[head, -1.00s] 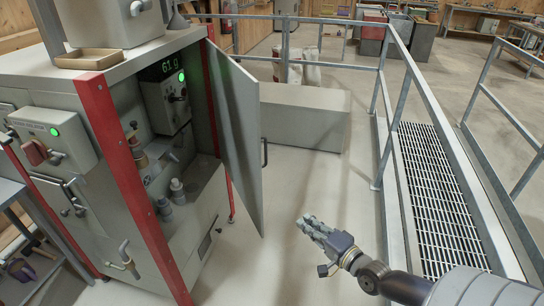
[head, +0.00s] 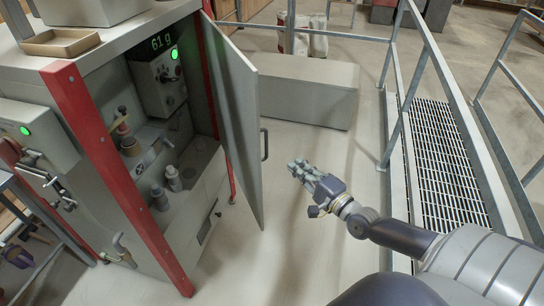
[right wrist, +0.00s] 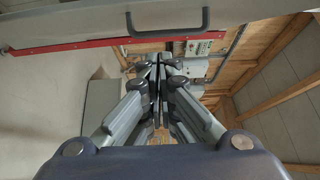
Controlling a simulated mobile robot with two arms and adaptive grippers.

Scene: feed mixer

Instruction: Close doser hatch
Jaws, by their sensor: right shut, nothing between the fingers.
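The doser hatch (head: 232,115) is a grey door hinged on the far red post of the machine. It stands open, swung out toward the walkway. Its dark bar handle (head: 265,145) is on the outer face, facing my right gripper. My right gripper (head: 296,168) is shut and empty, a short way to the right of the handle and apart from it. In the right wrist view, the closed fingers (right wrist: 158,62) point ahead, with the handle (right wrist: 167,32) above them and the hatch edge across the top. My left gripper is out of view.
The doser cabinet (head: 75,115) shows its inside, with a box (head: 160,85) reading 61 g and a green light. A shallow tray (head: 62,42) sits on top. A grey block (head: 305,95) stands behind the hatch. Railings (head: 440,75) and a grated walkway (head: 445,160) lie right.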

